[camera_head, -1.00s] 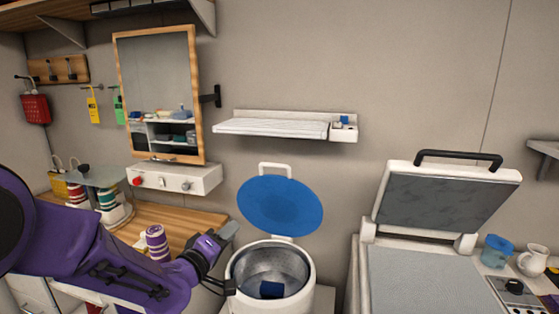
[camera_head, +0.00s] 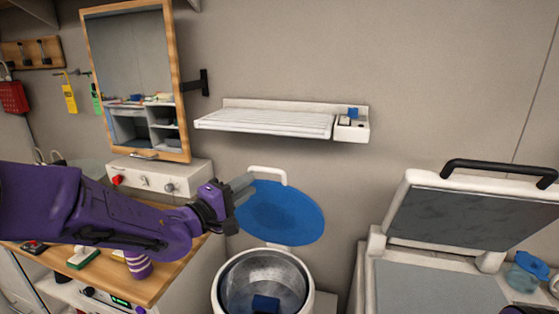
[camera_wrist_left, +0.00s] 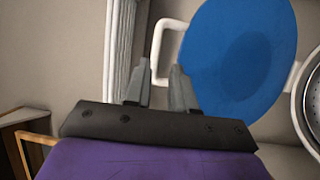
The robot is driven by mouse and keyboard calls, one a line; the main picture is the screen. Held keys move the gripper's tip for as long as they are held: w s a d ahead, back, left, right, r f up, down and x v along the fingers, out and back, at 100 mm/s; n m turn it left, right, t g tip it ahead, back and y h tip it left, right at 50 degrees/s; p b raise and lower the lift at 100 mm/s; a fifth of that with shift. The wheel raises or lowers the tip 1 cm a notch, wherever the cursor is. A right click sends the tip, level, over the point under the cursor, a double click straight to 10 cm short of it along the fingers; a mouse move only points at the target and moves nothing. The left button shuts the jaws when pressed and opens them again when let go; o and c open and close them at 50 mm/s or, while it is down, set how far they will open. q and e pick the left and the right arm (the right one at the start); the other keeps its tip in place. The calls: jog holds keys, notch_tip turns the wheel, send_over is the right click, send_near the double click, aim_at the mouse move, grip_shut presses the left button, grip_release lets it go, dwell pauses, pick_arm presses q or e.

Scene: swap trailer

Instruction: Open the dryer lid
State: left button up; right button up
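The dryer (camera_head: 262,262) is a white round tub with a metal inside, at the bottom middle of the head view. Its blue lid (camera_head: 285,212) stands raised against the wall behind the tub, so the tub's mouth is uncovered. A white loop handle (camera_head: 268,169) is at the lid's top edge; it also shows in the left wrist view (camera_wrist_left: 157,42). My left gripper (camera_head: 243,186) is at the lid's left edge, close to the handle. In the left wrist view its two fingers (camera_wrist_left: 161,88) are apart, with the handle's near end beyond or between them; I cannot tell whether they touch. My right gripper is out of view.
A dark blue item (camera_head: 265,304) lies inside the tub. A white wall shelf (camera_head: 265,121) hangs above the lid. A press with a raised top (camera_head: 455,212) stands to the right. A wooden counter (camera_head: 165,280) and mirror cabinet (camera_head: 135,75) are on the left.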

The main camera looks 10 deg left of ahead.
aim_at(267, 172)
pick_arm(q)
jog(key=p+x, duration=0.1)
jog(key=x, duration=0.4)
jog(key=p+x, duration=0.2)
jog(key=x, duration=0.2)
jog(key=shift+w+d+r, duration=0.15)
jog(key=shift+w+r, duration=0.1)
jog(key=shift+w, duration=0.1)
jog(key=shift+w+d+p, duration=0.15)
jog(key=shift+w+p, duration=0.15)
jog(key=shift+w, duration=0.15)
jog(key=shift+s, duration=0.15)
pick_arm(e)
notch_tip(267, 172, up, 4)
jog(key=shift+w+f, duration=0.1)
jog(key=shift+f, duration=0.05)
